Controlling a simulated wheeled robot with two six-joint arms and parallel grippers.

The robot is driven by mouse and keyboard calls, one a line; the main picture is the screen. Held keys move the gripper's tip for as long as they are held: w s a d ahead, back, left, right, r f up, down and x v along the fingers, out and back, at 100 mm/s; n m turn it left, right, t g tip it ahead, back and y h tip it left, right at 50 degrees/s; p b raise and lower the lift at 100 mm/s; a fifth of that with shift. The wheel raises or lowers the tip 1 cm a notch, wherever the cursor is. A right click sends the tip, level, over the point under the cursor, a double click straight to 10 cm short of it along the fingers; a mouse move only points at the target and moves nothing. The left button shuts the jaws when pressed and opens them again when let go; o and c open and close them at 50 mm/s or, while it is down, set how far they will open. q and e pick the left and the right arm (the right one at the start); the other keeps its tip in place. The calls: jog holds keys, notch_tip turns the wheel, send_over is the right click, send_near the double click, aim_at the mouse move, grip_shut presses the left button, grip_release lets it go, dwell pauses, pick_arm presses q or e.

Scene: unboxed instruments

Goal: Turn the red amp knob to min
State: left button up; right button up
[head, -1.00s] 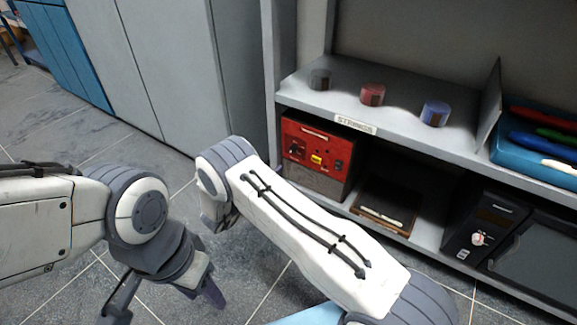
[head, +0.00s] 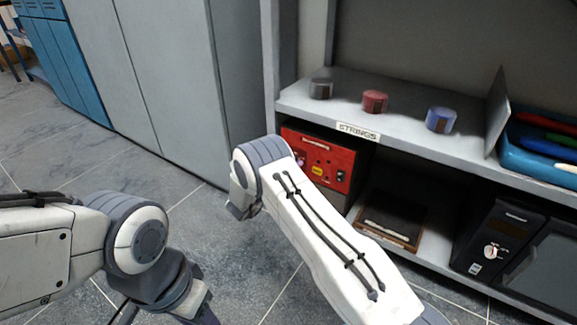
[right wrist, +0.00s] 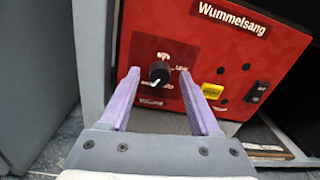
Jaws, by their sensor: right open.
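The red amp (head: 335,160) stands on the lower shelf, its left and lower parts hidden behind my right arm in the head view. In the right wrist view its red front (right wrist: 215,55) fills the middle, with a black knob (right wrist: 159,71) bearing a white pointer that points toward the lower left. My right gripper (right wrist: 158,77) is open, its two purple fingers on either side of the knob in the picture. I cannot tell if they touch it. My left gripper (head: 165,311) is low in the head view, cut off by the bottom edge.
A yellow part (right wrist: 212,91) and a black switch (right wrist: 257,92) sit right of the knob. Grey, red and blue round items stand on the shelf (head: 343,105) above. A black device with a white knob (head: 494,251) stands right. Open floor lies left.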

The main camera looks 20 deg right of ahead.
jog(key=shift+c, duration=0.3)
grip_shut()
